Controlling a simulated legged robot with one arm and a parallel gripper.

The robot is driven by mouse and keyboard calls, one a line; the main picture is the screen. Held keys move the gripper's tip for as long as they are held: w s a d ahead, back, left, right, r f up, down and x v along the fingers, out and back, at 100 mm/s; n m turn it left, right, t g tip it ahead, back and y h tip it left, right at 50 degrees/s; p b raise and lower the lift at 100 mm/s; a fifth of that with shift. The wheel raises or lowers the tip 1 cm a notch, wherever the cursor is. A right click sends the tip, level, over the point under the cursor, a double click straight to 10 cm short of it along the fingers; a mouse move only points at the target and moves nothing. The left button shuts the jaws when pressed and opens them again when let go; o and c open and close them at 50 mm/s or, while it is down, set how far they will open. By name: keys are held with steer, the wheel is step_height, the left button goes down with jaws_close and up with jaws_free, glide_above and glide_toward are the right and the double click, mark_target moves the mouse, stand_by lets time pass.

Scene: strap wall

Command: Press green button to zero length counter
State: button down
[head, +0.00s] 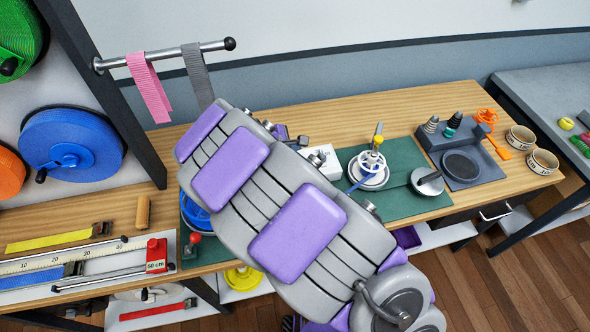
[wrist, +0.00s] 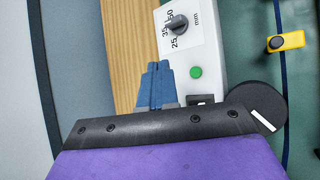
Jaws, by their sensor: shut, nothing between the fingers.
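The green button (wrist: 196,72) is small and round on the face of a white box (wrist: 205,50) in the wrist view. A grey dial (wrist: 177,24) with numbers and "mm" sits beyond it on the same face. A dark window (wrist: 201,99) on the box is partly hidden by my gripper's body. My gripper (wrist: 157,68) has blue fingers, shut and empty, with tips just left of the button; I cannot tell their height over the box. In the head view the white box (head: 325,163) shows partly behind my arm; the button cannot be made out there.
A black disc with a white mark (wrist: 262,105) and a yellow part (wrist: 287,41) lie right of the box. The wooden bench (head: 300,117) holds a winding wheel (head: 369,170) and a dark tool tray (head: 461,166). Pink and grey straps (head: 149,87) hang from a rod.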

step_height(320, 180, down, 4)
steer(key=b, duration=0.3)
steer(key=shift+d+f+b, duration=0.25)
steer(key=shift+f+b, duration=0.25)
steer(key=shift+f, duration=0.75)
steer(key=shift+a, duration=0.2)
steer(key=shift+f, duration=0.15)
stand_by(0.6)
steer(key=shift+d+f, duration=0.1)
steer(key=shift+f, duration=0.15)
